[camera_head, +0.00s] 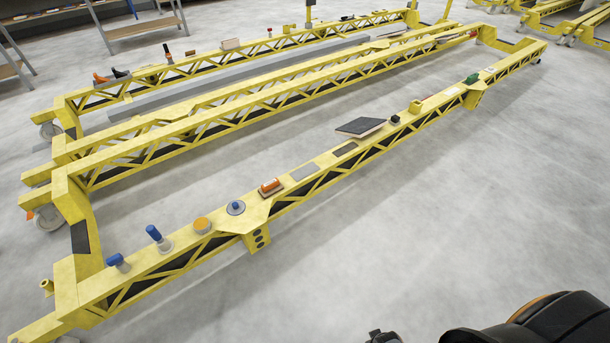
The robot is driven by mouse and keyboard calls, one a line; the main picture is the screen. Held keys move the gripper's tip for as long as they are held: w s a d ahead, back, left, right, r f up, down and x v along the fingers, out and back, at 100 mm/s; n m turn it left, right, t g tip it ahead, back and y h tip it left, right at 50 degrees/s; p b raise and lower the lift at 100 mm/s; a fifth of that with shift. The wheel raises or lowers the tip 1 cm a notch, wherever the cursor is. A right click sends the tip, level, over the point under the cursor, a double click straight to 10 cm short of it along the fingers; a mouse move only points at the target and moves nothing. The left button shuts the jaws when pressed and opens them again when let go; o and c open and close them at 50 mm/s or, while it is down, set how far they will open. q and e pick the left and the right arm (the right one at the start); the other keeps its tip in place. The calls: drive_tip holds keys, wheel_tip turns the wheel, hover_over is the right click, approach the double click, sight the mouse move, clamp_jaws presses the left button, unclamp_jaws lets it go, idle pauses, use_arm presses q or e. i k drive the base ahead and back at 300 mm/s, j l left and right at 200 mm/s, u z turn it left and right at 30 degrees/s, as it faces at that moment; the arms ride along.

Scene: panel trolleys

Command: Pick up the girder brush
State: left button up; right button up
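On the near yellow girder (345,159) of the long trolley lies a small tool with an orange top and brown base (270,187), which looks like the girder brush; bristles are too small to make out. It sits left of a flat grey plate (305,171) and right of a grey disc with a blue knob (236,207). Black parts of my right arm show at the bottom right, far from the tool. A small dark piece at the bottom edge may belong to my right gripper, but its fingers do not show. My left gripper is out of view.
The near girder also carries blue-handled tools (155,234), an orange-topped disc (202,225), a dark tilted board (360,127) and a green item (472,79). More girders lie behind. Grey shelving (142,28) stands at upper left. The floor (440,210) in front is clear.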

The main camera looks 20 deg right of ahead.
sight(151, 230)
drive_tip(key=k+j+z, duration=0.1)
drive_tip(key=j+z, duration=0.35)
drive_tip(key=j, duration=0.9)
